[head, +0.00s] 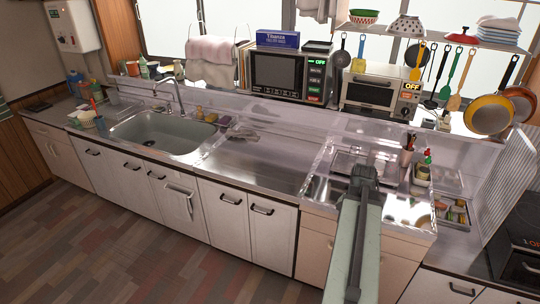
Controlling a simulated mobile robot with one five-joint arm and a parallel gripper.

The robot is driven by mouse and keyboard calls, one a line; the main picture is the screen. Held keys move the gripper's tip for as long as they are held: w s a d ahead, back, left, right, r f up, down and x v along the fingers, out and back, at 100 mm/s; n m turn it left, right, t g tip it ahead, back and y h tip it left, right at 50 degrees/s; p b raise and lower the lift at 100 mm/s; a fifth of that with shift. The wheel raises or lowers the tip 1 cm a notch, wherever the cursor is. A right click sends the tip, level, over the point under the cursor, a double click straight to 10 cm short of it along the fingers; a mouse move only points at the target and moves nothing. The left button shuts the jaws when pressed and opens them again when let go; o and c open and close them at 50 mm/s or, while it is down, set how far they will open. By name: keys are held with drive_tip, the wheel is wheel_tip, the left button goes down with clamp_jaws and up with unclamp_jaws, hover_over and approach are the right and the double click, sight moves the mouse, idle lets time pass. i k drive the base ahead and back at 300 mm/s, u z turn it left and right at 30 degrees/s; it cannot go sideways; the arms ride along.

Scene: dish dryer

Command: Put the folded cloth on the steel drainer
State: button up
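A shiny steel drainer (321,188) sits on the counter to the right of the sink. My arm reaches over it from the bottom of the head view and hides its middle. My gripper (363,172) is at the arm's far end, above the drainer area; its fingers are too small and dark to read. A small greyish, crumpled-looking thing (242,133) lies on the counter behind the bare steel top; I cannot tell whether it is the folded cloth.
The sink (160,132) is at left; the steel counter (262,163) between it and the drainer is mostly clear. A microwave (276,73) and a toaster oven (371,92) stand on the ledge behind. Utensils and pans hang at right. Towels (209,62) hang on a rack.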

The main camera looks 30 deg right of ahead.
sight(276, 170)
drive_tip(key=i, duration=1.7)
drive_tip(key=u, duration=1.05)
